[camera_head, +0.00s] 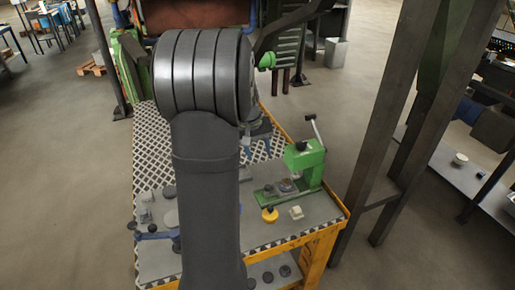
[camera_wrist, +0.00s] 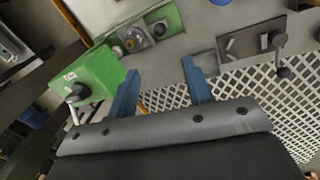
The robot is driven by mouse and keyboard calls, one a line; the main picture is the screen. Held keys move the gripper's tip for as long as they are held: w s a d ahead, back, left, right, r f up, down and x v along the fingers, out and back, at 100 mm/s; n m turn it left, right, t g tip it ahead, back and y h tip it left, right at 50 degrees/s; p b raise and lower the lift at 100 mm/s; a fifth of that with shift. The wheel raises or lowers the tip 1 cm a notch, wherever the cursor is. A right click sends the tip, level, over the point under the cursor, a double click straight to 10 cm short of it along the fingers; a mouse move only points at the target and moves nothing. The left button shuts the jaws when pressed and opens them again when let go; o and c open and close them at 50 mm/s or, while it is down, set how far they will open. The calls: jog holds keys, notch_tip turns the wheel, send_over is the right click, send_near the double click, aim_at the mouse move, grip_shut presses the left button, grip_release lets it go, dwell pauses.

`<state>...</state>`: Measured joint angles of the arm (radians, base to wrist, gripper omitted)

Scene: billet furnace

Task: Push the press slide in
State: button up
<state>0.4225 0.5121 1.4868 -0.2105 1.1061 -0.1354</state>
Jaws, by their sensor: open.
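The green press (camera_head: 305,160) stands on the right part of the workbench, with a lever rising from its top. Its low green base reaches left and carries a grey slide part with a round dark piece (camera_head: 287,186). In the wrist view the press head (camera_wrist: 92,75) is at the left and the slide area (camera_wrist: 150,32) at the upper middle. I cannot tell exactly how far the slide is out. My gripper (camera_wrist: 160,68) has its two blue fingers apart with nothing between them, beside the press. In the head view my gripper (camera_head: 257,148) is partly hidden by my arm.
The workbench (camera_head: 328,222) has a yellow edge. A yellow knob (camera_head: 270,214) and a small pale block (camera_head: 296,212) lie in front of the press. A plate with dark knobs (camera_wrist: 265,42) shows right in the wrist view. A steel post (camera_head: 395,110) stands right of the bench.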

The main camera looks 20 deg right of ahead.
jog(key=shift+a+r, duration=0.1)
jog(key=shift+r, duration=0.45)
jog(key=shift+c, duration=0.3)
jog(key=shift+a+f, duration=0.1)
jog(key=shift+f, duration=0.1)
jog(key=c, duration=0.4)
jog(key=a+f+n, duration=0.1)
jog(key=f+n, duration=0.1)
jog(key=w+a+f+n+g+h, duration=0.1)
jog(key=f+n, duration=0.1)
jog(key=w+a+f+n+g+h, duration=0.1)
jog(key=a+f+n, duration=0.1)
grip_shut()
jog(key=w+a+f+n+g+h, duration=0.1)
jog(key=w+a+f+n+h, duration=0.25)
jog(key=a+f+n, duration=0.45)
jog(key=n, duration=0.2)
send_near(266, 193)
jog(key=shift+h, duration=0.45)
notch_tip(266, 193, down, 5)
jog(key=shift+s+a+r, duration=0.1)
jog(key=shift+a+r, duration=0.1)
jog(key=shift+s+d, duration=0.25)
jog(key=shift+d, duration=0.35)
jog(key=shift+s+d, duration=0.2)
jog(key=shift+d, duration=0.35)
jog(key=shift+s+d, duration=0.3)
jog(key=shift+d, duration=0.45)
